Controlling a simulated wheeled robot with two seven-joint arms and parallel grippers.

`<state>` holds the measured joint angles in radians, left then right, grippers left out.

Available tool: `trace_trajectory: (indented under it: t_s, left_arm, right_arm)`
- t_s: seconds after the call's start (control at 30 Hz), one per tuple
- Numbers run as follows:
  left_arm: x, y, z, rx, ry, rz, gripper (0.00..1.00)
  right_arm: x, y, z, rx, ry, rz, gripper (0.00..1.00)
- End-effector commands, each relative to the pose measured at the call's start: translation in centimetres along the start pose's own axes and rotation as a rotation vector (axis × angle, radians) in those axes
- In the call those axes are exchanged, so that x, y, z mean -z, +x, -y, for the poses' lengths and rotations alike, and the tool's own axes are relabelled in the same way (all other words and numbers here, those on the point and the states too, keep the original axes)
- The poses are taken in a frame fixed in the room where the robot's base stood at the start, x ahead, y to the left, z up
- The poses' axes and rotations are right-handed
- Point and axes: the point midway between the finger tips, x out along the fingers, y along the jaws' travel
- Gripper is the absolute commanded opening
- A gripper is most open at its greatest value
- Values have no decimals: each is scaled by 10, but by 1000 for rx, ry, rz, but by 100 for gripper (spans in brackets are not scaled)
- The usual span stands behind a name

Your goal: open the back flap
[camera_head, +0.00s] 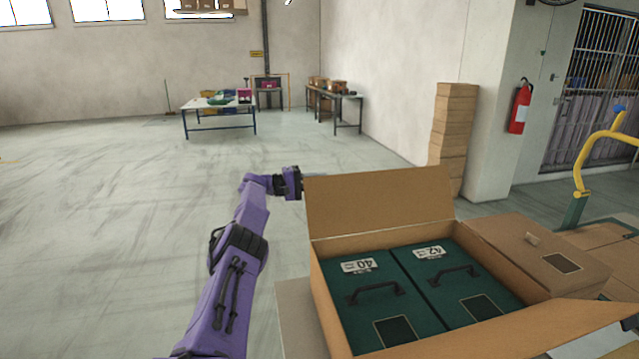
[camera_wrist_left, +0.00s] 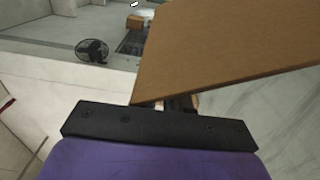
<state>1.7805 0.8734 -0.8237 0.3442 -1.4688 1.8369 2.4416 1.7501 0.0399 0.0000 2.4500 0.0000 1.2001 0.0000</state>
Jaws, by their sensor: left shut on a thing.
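An open cardboard carton (camera_head: 320,287) stands in front of me with two green shoe boxes inside, labelled 40 (camera_head: 358,290) and 42 (camera_head: 445,278). Its back flap (camera_head: 380,203) stands raised, roughly upright, along the far side. My left gripper (camera_head: 298,183) is at the left edge of this flap, shut on it. In the left wrist view the brown flap (camera_wrist_left: 225,50) rises from the jaws (camera_wrist_left: 180,103), whose tips are mostly hidden. The front flap (camera_head: 500,335) is folded outward toward me. My right gripper does not show.
A closed brown carton (camera_head: 535,255) is right of the open one. Stacked cartons (camera_head: 453,135) stand by the wall, with a red fire extinguisher (camera_head: 520,107) nearby. A yellow curved frame (camera_head: 590,150) is at the right. The floor left of the carton is clear.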

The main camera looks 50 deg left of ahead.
Motion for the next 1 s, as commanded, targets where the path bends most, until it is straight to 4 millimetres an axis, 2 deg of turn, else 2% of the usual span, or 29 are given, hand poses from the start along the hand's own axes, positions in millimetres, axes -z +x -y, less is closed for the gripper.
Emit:
trace_trajectory:
  t_s: [0.03,0.27,0.3,0.33,1.0]
  left_arm:
    - [1,-2,12,28,-5,-4,0]
    - [1,-2,12,28,-5,-4,0]
    - [1,-2,12,28,-5,-4,22]
    - [1,-2,12,27,-5,-4,32]
    - [1,-6,5,14,-3,-5,32]
  right_arm:
    - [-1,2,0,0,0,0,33]
    - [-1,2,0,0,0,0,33]
    - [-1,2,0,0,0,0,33]
    - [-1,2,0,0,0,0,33]
    - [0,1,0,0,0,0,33]
